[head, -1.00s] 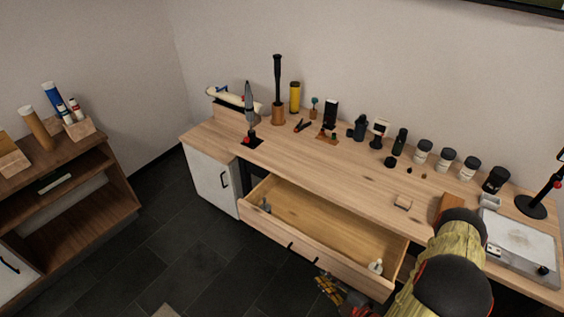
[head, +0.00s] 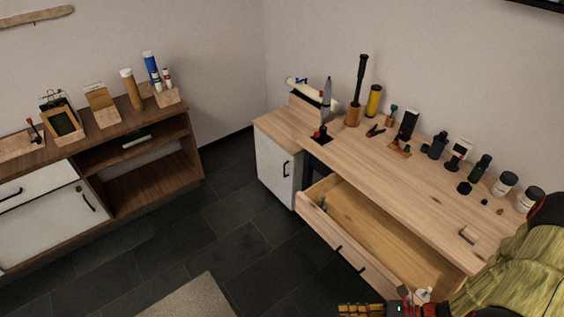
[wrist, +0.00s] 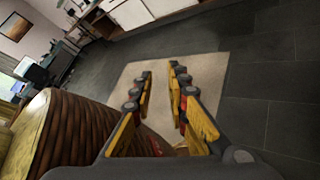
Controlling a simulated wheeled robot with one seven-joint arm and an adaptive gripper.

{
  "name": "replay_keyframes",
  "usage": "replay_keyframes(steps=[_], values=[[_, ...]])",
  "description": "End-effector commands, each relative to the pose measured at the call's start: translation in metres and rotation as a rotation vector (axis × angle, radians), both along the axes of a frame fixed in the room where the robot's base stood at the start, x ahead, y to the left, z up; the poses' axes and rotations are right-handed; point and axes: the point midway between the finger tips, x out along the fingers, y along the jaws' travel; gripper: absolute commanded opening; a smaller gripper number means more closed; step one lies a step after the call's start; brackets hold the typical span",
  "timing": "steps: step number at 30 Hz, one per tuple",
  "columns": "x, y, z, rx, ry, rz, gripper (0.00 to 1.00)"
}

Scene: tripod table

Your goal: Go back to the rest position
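My gripper (wrist: 160,76) is open in the wrist view, its two yellow and black fingers apart with nothing between them. It points out over the floor towards a pale rug (wrist: 184,82). In the head view only part of my gripper shows at the bottom edge, in front of the open drawer (head: 385,243); its fingertips are hard to make out there. My arm fills the lower right corner of the head view and hides part of the workbench.
The wooden workbench (head: 400,178) carries bottles, jars and tools along its back. Its drawer stands pulled out, with small items inside. A brown shelf unit (head: 160,185) stands at the left. The dark tiled floor (head: 235,215) between them is clear except for the rug (head: 190,300).

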Motion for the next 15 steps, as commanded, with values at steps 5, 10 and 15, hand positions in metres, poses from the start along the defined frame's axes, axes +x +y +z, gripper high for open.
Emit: replay_keyframes(steps=[5, 10, 15], values=[[-0.019, -0.016, 0.038, -0.239, -0.309, 0.421, 0.16], [-0.027, -0.037, 0.072, -0.428, -0.556, 0.794, 0.16], [-0.024, -0.057, 0.111, -0.605, -0.762, 1.138, 0.16]])
